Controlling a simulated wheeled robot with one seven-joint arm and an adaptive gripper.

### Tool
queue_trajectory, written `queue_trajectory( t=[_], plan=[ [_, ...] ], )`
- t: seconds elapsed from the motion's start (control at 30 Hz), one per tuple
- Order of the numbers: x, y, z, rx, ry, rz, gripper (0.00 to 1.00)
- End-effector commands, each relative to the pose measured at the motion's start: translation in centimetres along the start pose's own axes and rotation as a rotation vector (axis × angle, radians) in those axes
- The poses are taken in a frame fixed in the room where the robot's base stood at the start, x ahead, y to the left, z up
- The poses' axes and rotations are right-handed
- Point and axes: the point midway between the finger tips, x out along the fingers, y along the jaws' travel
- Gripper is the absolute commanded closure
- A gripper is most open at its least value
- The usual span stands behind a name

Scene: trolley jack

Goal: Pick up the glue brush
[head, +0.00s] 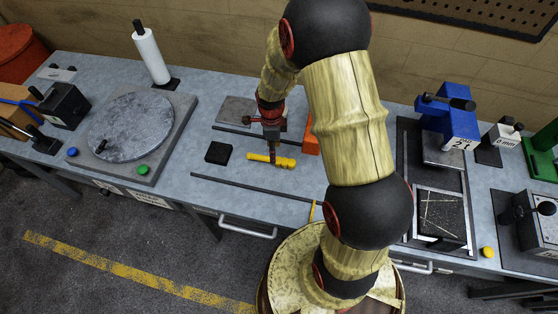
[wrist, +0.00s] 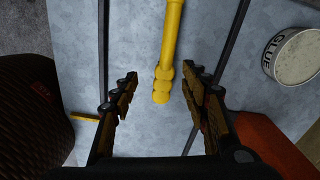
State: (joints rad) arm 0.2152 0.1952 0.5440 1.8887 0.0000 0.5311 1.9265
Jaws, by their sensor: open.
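A yellow, rod-like handle with a knobbed end (head: 284,162) lies on the grey bench; I take it for the glue brush, though no bristles show. In the wrist view the yellow handle (wrist: 170,45) runs up out of the picture, its knobbed end between and just beyond my fingertips. My gripper (head: 271,152) points down over the handle in the head view. In the wrist view my gripper (wrist: 162,82) is open, its fingers on either side of the knobbed end, with a gap visible on both sides. The height gap is hard to tell.
A round tin marked GLUE (wrist: 295,57) stands to the right in the wrist view. An orange block (head: 311,137) is close right of my gripper. A black block (head: 218,153) lies left. A dark rod (head: 250,187) crosses the bench in front; a round turntable (head: 138,125) is further left.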

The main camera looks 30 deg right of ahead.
Motion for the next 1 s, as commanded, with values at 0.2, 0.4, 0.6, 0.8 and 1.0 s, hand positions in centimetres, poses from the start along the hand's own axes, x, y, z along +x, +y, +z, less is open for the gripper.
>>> queue_trajectory(
  t=[0.2,0.4,0.6,0.8,1.0],
  plan=[
    [0.7,-0.8,0.2,0.157,-0.006,-0.014,0.55],
    [2.4,-0.9,0.2,0.171,-0.007,-0.014,0.55],
    [3.9,-1.0,0.2,0.17,-0.007,-0.015,0.55],
    [6.6,-1.0,0.1,0.169,-0.006,-0.012,0.55],
    [8.4,-1.1,0.2,0.169,-0.007,-0.015,0.55]
  ],
)
